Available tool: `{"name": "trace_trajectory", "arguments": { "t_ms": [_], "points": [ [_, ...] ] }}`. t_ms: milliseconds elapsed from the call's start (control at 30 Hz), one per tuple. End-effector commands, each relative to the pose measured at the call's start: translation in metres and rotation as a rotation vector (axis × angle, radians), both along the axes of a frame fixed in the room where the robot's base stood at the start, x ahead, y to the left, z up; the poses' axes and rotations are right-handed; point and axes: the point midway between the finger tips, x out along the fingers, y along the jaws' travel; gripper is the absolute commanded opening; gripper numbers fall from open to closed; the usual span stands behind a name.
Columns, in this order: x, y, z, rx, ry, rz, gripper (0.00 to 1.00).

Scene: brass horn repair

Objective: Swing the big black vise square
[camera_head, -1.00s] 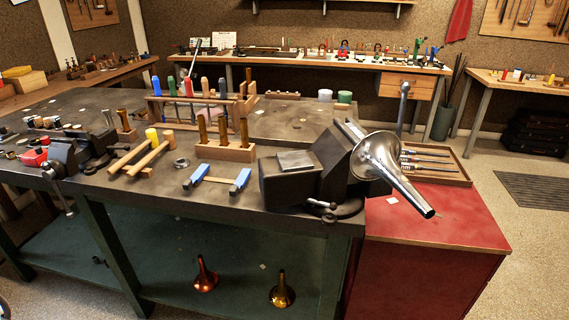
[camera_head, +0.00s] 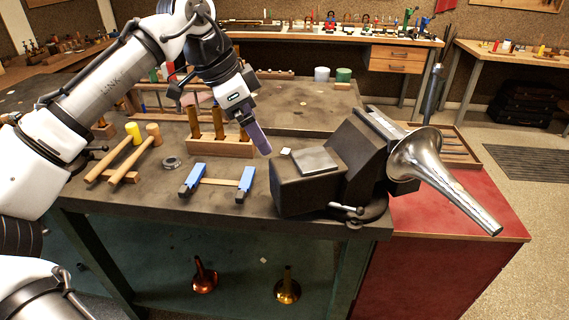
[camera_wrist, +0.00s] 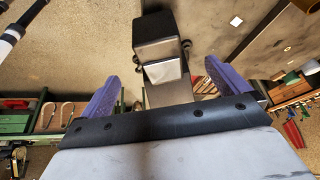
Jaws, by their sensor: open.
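The big black vise (camera_head: 305,192) stands at the front right corner of the dark bench, its body angled to the bench edge. A silver horn bell (camera_head: 425,160) sits at its jaw end and sticks out over the red cabinet. A small handle (camera_head: 347,208) shows low on its front side. My gripper (camera_head: 262,143) hangs above and left of the vise, apart from it, with one purple finger clearly visible. In the wrist view my gripper (camera_wrist: 162,85) has its two purple fingers wide apart and empty, and the black vise (camera_wrist: 155,35) lies beyond, between them.
Blue-ended clamps (camera_head: 192,180) and mallets (camera_head: 132,155) lie left of the vise. A wooden rack (camera_head: 225,147) with upright tools stands behind, close to my gripper. The red cabinet (camera_head: 470,203) adjoins the bench on the right. Bare bench top lies behind the vise.

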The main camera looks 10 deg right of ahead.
Motion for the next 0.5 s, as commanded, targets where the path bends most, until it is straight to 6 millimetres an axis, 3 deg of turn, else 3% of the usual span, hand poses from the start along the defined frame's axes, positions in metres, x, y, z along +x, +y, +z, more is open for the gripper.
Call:
{"name": "trace_trajectory", "arguments": {
  "t_ms": [267, 500],
  "points": [
    [-0.003, -0.005, -0.024, 0.02, 0.034, -0.003, 1.0],
    [0.0, -0.024, -0.071, 0.021, 0.033, -0.004, 1.0]
  ]
}}
